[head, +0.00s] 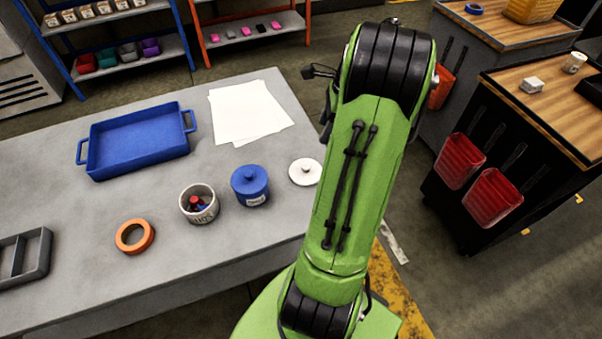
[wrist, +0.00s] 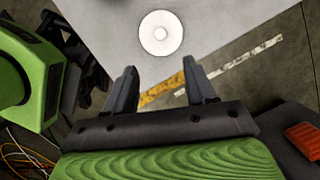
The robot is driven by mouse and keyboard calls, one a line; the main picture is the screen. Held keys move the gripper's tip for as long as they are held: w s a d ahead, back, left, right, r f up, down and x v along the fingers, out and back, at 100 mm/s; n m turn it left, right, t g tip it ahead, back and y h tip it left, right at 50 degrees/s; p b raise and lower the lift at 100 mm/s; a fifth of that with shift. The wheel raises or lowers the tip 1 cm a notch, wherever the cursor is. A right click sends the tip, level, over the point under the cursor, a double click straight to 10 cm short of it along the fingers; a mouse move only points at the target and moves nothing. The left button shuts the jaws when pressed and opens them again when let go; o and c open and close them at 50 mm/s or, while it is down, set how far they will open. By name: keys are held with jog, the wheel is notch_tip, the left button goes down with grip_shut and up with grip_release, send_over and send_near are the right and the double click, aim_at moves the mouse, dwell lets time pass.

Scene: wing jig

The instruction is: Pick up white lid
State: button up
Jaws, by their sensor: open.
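The white lid (head: 305,172) is a round disc with a small knob on top. It lies flat on the grey table, right of the blue lidded pot, near the table's right edge. In the wrist view the lid (wrist: 161,33) shows whole at the top centre, beyond the fingertips. My gripper (wrist: 161,82) is open and empty, its two dark fingers apart and not touching the lid. In the head view my green arm hides the gripper.
A blue pot with lid (head: 250,186), an open white pot (head: 199,204) with small items inside, an orange ring (head: 135,236), a blue tray (head: 138,146) and white paper sheets (head: 247,112) are on the table (head: 75,285). The lid lies close to the table edge.

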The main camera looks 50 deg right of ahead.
jog(key=b, duration=0.4)
send_over(306, 165)
jog(key=s, duration=0.1)
jog(key=f, duration=0.9)
jog(key=shift+s+d+f, duration=0.2)
jog(key=shift+d+f, duration=0.1)
jog(key=shift+f, duration=0.05)
jog(key=b+x, duration=0.3)
jog(key=x, duration=0.2)
jog(key=shift+s+d+f, duration=0.1)
jog(key=shift+d, duration=0.1)
grip_shut()
